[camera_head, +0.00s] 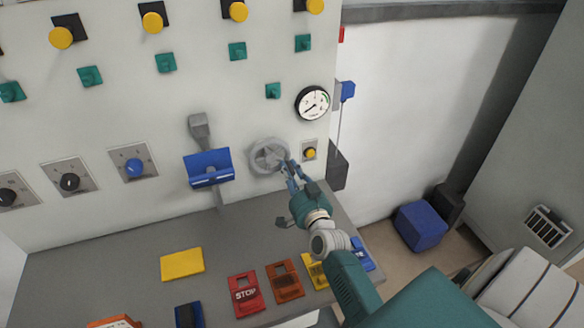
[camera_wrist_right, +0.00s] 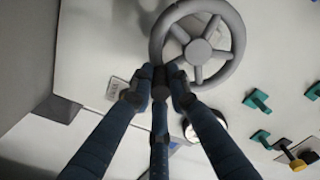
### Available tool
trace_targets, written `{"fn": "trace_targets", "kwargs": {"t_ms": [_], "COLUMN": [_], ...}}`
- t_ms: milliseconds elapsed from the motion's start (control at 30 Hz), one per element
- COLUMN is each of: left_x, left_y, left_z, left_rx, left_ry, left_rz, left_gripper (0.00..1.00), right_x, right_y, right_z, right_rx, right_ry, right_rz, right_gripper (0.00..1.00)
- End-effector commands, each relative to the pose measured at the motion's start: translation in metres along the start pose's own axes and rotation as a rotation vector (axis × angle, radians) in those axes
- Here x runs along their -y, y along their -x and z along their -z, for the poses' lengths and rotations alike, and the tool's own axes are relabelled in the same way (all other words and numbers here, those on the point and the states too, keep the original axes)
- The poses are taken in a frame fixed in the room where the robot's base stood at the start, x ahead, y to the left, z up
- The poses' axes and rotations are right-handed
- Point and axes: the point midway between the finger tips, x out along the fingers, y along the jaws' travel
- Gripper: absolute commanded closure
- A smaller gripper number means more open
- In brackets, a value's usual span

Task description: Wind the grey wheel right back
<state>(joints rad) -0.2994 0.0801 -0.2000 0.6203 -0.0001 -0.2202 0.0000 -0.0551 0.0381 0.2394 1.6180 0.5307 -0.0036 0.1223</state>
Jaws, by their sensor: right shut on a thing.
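The grey wheel (camera_head: 268,156) is a spoked handwheel on the upright white panel, left of the round gauge. In the right wrist view the wheel (camera_wrist_right: 198,46) fills the top middle, with its hub and spokes clear. My right gripper (camera_head: 290,166) reaches up to the wheel's lower right edge in the head view. In the wrist view its fingers (camera_wrist_right: 162,80) close around the wheel's rim or something on it; the exact grip point is hidden by the fingers. My left gripper is in neither view.
A round gauge (camera_head: 312,103) and a yellow button (camera_head: 310,153) sit close to the wheel's right. A blue holder (camera_head: 208,168) is on its left. Below, the grey desk (camera_head: 120,285) carries a yellow block (camera_head: 182,264) and a red STOP tag (camera_head: 246,294).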

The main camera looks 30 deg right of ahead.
Motion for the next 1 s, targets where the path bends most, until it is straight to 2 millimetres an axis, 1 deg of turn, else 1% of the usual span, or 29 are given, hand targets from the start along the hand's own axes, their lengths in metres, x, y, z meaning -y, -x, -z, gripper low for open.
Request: {"fn": "trace_targets", "kwargs": {"t_ms": [467,1000], "left_x": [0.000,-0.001], "left_y": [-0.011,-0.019], "left_z": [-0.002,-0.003], "left_rx": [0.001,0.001], "left_ry": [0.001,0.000], "left_rz": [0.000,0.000], "left_gripper": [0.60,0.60], "right_x": [0.005,0.023], "right_y": [0.000,-0.001], "right_z": [-0.025,-0.045], "right_rx": [-0.002,-0.003], "right_ry": [-0.455,-0.963], "right_rz": [0.001,0.002], "right_gripper": [1.00,1.00]}}
